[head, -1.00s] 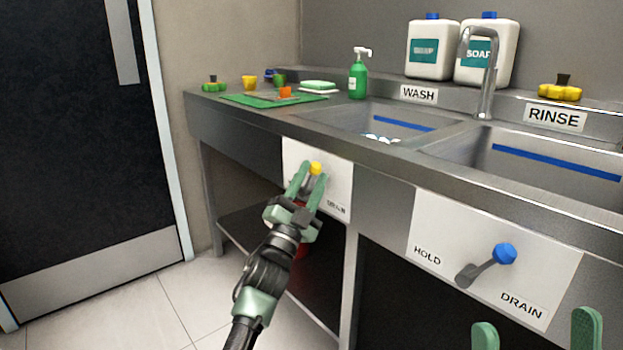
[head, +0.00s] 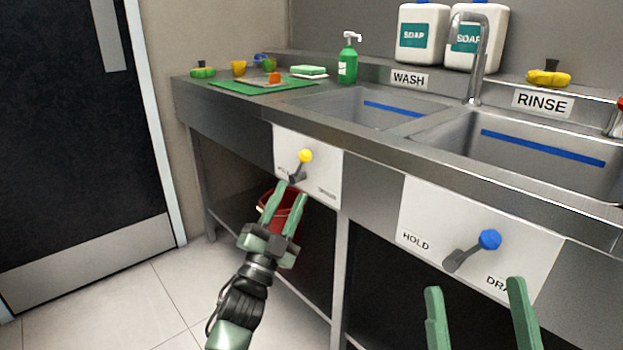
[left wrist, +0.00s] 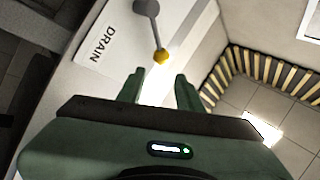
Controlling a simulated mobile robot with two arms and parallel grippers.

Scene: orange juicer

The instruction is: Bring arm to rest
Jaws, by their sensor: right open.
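My left gripper (head: 284,203) is open and empty in front of the sink unit, just below the yellow-knobbed lever (head: 305,157) on the left white panel. It is apart from the lever in the head view. In the left wrist view the yellow knob (left wrist: 161,57) is ahead of the two open fingers (left wrist: 163,84), near the word DRAIN. My right gripper (head: 477,299) shows only its two green fingers at the bottom right. They are spread apart with nothing between them, below the blue-knobbed lever (head: 489,240).
The metal sink unit (head: 230,123) has a wash basin (head: 345,108) and a rinse basin (head: 530,160). A red bucket (head: 290,214) is under it, behind my left gripper. Soap jugs (head: 420,35) and a green pump bottle (head: 348,62) stand on top. Floor (head: 130,300) at left is clear.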

